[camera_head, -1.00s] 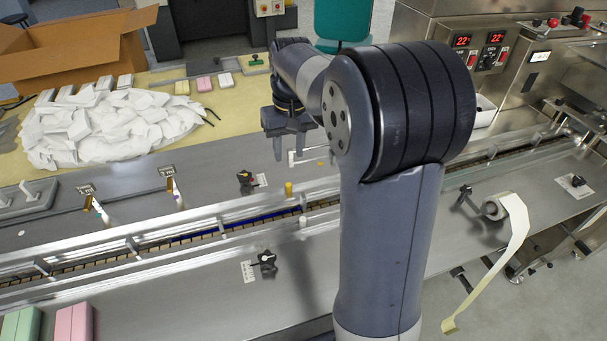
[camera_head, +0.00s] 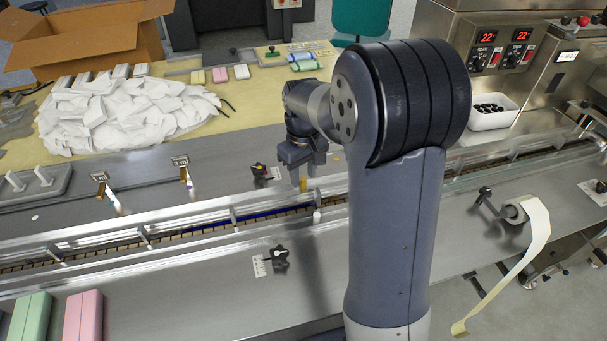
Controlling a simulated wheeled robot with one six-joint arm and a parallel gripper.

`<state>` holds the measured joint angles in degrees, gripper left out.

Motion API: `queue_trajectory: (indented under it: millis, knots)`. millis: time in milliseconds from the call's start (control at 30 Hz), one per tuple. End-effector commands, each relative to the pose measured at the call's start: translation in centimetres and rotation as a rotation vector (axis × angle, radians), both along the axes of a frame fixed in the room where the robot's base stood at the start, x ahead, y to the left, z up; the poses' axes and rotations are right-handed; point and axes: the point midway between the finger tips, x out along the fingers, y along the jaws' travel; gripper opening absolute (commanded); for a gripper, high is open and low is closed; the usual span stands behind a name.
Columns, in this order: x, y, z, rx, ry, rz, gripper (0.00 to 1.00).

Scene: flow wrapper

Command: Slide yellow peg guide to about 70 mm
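The yellow peg (camera_head: 303,186) stands upright at the far rail of the conveyor channel, left of my upper arm. A white peg (camera_head: 317,216) stands on the near rail. My gripper (camera_head: 303,177) points down at the yellow peg, its fingers apart, with the peg's upper part close to the fingertips. I cannot tell whether a finger touches the peg. A small white scale (camera_head: 275,173) lies beside a black knob (camera_head: 258,175) on the far deck; its marks are too small to read.
A near-side black knob (camera_head: 280,258) sits beside another scale (camera_head: 260,267). Metal guide rails (camera_head: 190,224) run along the channel. Brown-and-white uprights stand at the left of the far deck. Green (camera_head: 31,318) and pink (camera_head: 83,318) boxes lie front left.

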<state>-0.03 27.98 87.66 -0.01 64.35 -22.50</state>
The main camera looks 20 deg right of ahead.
Motion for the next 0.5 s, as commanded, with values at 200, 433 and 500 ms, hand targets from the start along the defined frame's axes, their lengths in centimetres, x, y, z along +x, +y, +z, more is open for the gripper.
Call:
queue_trajectory:
  millis: [200, 433, 500]
  knots:
    - [0.00, 0.00, -0.81, 0.000, 0.000, -0.001, 0.35]
    - [0.00, 0.00, -0.78, 0.000, 0.000, -0.001, 0.31]
    - [0.00, 0.00, -0.78, 0.000, 0.000, -0.001, 0.25]
